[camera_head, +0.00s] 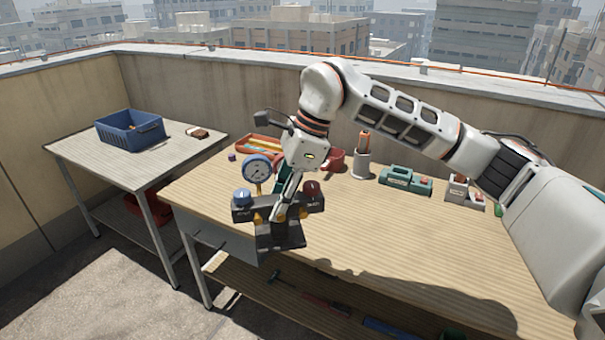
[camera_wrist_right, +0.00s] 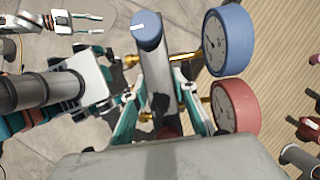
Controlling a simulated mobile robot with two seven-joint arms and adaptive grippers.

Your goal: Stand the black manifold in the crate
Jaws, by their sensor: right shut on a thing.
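The black manifold (camera_head: 277,208) is held by my right gripper (camera_head: 284,203) above the front left corner of the wooden table. It has a blue knob on the left, a red knob on the right, brass fittings and a blue gauge. In the right wrist view, the manifold (camera_wrist_right: 158,85) lies between my right gripper's teal fingers (camera_wrist_right: 165,112), with blue and red gauges beside it. The blue crate (camera_head: 116,137) stands on the left table, apart from the manifold. My left gripper (camera_wrist_right: 88,22) shows at the wrist view's upper left, its fingers parted and empty; the head view does not show it.
The grey left table (camera_head: 75,153) has free room around the crate. A brown item (camera_head: 197,132) lies right of it.

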